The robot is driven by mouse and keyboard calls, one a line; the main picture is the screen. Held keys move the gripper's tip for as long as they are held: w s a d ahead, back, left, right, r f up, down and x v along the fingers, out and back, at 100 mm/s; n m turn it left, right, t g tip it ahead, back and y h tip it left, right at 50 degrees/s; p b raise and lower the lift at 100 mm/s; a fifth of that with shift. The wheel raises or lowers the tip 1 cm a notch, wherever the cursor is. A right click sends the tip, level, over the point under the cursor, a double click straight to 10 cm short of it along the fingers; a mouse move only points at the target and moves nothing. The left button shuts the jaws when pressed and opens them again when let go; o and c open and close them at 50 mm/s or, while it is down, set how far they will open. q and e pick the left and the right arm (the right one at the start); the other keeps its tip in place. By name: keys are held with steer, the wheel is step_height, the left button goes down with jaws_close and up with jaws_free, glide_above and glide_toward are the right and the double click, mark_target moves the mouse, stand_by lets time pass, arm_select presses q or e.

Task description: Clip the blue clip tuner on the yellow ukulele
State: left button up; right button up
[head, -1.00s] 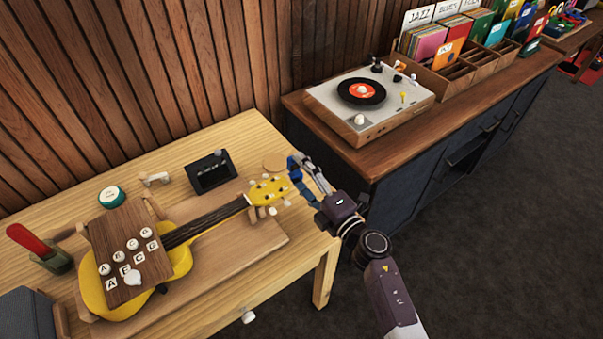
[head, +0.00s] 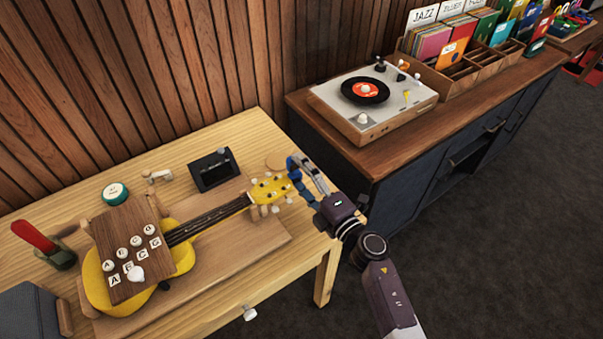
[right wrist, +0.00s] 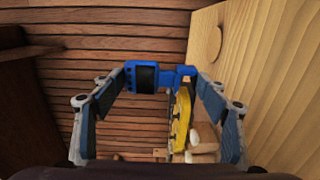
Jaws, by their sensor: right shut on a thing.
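The yellow ukulele (head: 185,258) lies on a wooden board on the table, its neck pointing right and its yellow headstock (head: 268,189) near the table's right edge. A wooden piece with lettered knobs covers part of its body. My right gripper (head: 294,168) is at the headstock's tip. In the right wrist view, the blue clip tuner (right wrist: 147,77) with a dark face sits between the fingertips, and the gripper is shut on it. The yellow headstock (right wrist: 181,120) shows just below and behind the tuner there. I cannot tell whether they touch. My left gripper is not in view.
A small black device (head: 212,170), a teal round tin (head: 115,193) and a red-handled tool (head: 35,237) stand on the table (head: 235,138). A record player (head: 372,98) sits on the cabinet at right. Dark floor is free at lower right.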

steer(key=shift+s+a, duration=0.65)
steer(key=shift+a, duration=0.3)
stand_by(1.2)
steer(key=o, duration=1.2)
steer(key=v, duration=1.2)
steer(key=shift+d, duration=0.1)
